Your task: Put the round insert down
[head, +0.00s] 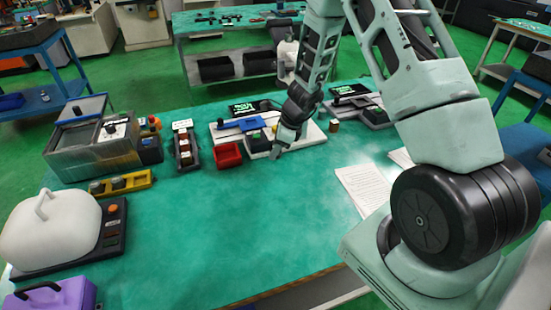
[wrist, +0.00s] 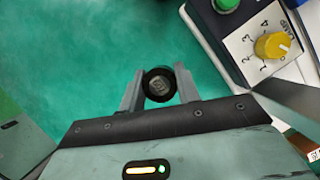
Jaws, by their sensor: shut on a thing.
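The round insert (wrist: 159,84) is a small dark cylinder with a grey, marked end face. In the wrist view it sits between the two fingers of my gripper (wrist: 160,88), which is shut on it. Green table surface shows behind it, and I cannot tell how high above the table it is. In the head view my gripper (head: 276,148) is over the front edge of the white board at the table's middle back. The insert is too small or hidden to make out there.
A yellow knob (wrist: 271,46) on a numbered dial is right of my gripper. A red bin (head: 228,155) stands left of it. A small brown-topped jar (head: 334,126) and paper sheets (head: 362,187) are to the right. The green table (head: 230,220) is clear in front.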

